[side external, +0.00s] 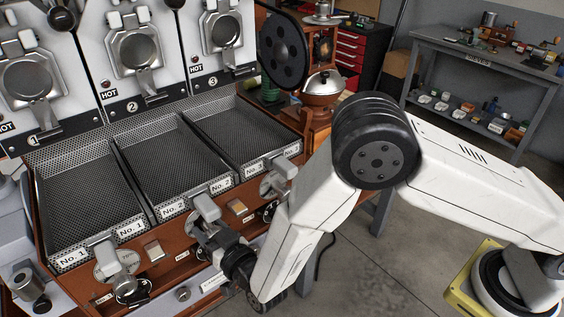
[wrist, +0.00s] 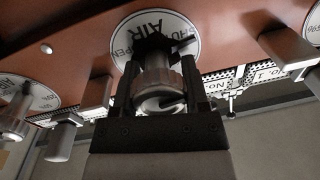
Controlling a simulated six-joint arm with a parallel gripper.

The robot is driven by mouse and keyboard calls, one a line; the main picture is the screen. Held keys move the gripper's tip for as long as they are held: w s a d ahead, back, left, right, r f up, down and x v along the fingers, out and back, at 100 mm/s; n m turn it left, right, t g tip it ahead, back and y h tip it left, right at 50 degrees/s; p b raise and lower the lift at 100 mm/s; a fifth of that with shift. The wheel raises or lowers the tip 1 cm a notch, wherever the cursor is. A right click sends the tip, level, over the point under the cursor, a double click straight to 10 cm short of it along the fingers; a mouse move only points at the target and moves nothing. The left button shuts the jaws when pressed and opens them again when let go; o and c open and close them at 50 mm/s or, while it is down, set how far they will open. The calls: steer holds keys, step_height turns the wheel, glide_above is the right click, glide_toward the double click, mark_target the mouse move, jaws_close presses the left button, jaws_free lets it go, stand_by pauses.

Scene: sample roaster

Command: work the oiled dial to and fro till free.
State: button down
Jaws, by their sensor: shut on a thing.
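The dial is a bright metal knob (wrist: 158,88) on a round white plate marked AIR (wrist: 128,45), set in the brown front panel. In the wrist view my gripper (wrist: 158,64) has one dark finger on each side of the knob and is shut on it. In the side view my gripper (side external: 210,236) reaches the panel below the middle tray, and it mostly hides the knob there. Whether oil is on the dial cannot be told.
A similar left dial (side external: 128,286) and a right lever (side external: 282,169) flank my gripper. Three perforated trays (side external: 80,200) lie above. Open floor (side external: 370,270) lies to the right.

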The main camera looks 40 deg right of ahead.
steer(key=m, duration=0.4)
steer(key=shift+m, duration=0.4)
steer(key=m, duration=0.5)
steer(key=shift+d+m+t+h, duration=0.15)
steer(key=shift+m+t+h, duration=0.15)
steer(key=shift+m+h, duration=0.1)
steer(key=m, duration=0.5)
steer(key=shift+m+h, duration=0.4)
steer(key=m, duration=0.5)
steer(key=shift+f, duration=0.1)
steer(key=shift+c, duration=0.5)
jaws_free()
steer(key=shift+s, duration=0.2)
